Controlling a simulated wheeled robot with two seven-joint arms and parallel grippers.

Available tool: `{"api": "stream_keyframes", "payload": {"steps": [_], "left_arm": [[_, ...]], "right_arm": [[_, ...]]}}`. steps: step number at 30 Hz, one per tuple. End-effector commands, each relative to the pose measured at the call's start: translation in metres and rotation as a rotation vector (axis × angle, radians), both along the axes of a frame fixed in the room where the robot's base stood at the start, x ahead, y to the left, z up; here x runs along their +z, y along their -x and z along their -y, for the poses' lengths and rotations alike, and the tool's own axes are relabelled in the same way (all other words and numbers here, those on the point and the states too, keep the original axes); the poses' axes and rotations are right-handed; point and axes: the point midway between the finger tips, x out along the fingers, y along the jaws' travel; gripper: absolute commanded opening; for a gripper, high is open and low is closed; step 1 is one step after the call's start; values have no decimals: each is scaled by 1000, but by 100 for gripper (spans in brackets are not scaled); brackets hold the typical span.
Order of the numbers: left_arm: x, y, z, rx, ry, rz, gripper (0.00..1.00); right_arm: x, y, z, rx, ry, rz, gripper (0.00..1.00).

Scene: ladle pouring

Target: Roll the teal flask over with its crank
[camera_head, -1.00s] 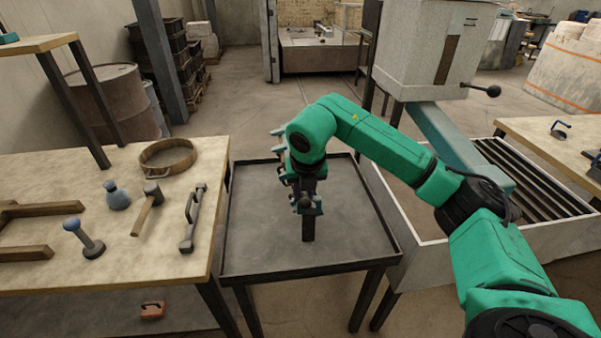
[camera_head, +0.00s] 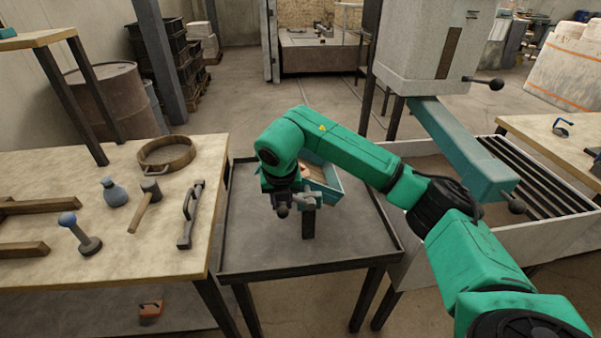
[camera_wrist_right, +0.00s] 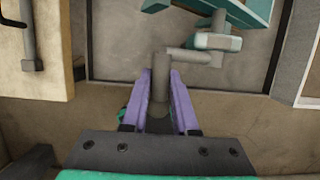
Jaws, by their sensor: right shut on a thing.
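The teal flask (camera_head: 330,190) is a box with brown material inside, partly hidden behind my right wrist over the dark tray table. It looks tilted. In the wrist view, parts of its teal wall (camera_wrist_right: 250,14) show slanted at the top. Its grey crank (camera_wrist_right: 188,55) runs from a hub on the flask to a round handle. My right gripper (camera_wrist_right: 161,78) is shut around that handle, with one purple finger on each side. In the head view, my right gripper (camera_head: 295,205) is in front of the flask, its fingertips partly hidden. My left gripper is not in view.
The dark tray table (camera_head: 345,245) has a raised rim and bare room around the flask. A grey machine (camera_head: 430,50) stands behind right.

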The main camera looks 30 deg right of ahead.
Motion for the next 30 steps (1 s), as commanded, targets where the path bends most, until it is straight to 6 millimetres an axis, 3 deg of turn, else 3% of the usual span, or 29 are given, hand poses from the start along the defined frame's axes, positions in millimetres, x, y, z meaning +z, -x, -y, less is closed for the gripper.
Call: {"api": "stream_keyframes", "payload": {"steps": [1,8,15,27,28,30], "left_arm": [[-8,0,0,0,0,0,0],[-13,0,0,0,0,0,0],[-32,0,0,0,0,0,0],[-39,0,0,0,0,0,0],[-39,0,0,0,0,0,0],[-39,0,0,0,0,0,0]], "right_arm": [[-10,-1,-4,4,-3,-1,0],[-19,-3,-9,3,-2,-1,0],[-44,-4,-14,3,-2,-1,0],[-53,-4,-15,3,-1,-4,0],[-53,-3,-15,3,-2,-5,39],[-53,-3,-15,3,-1,-5,66]]}}
